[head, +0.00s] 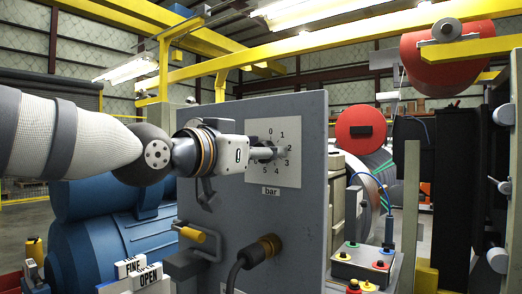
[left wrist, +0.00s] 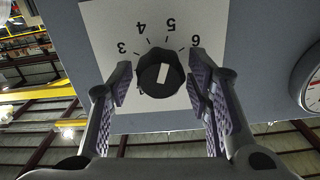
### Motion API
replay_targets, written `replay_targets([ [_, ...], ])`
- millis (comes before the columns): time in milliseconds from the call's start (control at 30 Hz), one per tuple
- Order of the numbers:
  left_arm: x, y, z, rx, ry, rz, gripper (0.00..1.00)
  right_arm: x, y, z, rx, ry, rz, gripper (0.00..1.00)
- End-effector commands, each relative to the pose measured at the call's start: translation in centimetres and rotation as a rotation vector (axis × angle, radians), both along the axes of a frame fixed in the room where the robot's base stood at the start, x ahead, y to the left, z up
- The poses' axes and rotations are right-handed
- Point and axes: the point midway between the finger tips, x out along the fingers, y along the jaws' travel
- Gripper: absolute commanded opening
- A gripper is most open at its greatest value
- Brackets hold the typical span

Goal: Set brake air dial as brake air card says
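A grey upright panel (head: 300,215) carries a white dial plate (head: 285,178) numbered around its edge, with a "bar" label (head: 271,191) below. In the head view my left gripper (head: 264,153) is in front of the plate and hides the knob. The left wrist view shows the black dial knob (left wrist: 160,76) with a white bar, among numbers 3 to 6 that appear upside down. The bar lies nearly upright in that picture; which end is the pointer I cannot tell. My left gripper (left wrist: 160,72) is open, fingers either side of the knob with visible gaps. I cannot make out a brake air card. My right gripper is out of view.
A round gauge (left wrist: 308,80) is beside the plate. A button box (head: 362,264) is to the right.

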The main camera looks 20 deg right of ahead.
Motion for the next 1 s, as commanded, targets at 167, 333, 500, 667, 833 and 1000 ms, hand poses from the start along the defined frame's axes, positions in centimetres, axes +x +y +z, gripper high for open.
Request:
replay_targets([
  [167,0.0,0.0,0.0,0.0,0.0,0.0,0.05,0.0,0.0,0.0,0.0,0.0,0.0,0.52],
  [333,0.0,0.0,0.0,0.037,-0.046,0.0,0.05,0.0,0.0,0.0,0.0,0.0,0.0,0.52],
  [500,0.0,0.0,0.0,0.034,-0.044,0.0,0.05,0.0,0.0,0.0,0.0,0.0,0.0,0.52],
  [667,0.0,0.0,0.0,0.034,-0.044,0.0,0.53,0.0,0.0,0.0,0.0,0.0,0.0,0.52],
  [833,0.0,0.0,0.0,0.034,-0.044,0.0,0.53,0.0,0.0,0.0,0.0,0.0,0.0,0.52],
  [1000,-0.9,1.3,0.1,0.035,-0.046,0.001,0.53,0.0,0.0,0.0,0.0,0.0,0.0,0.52],
])
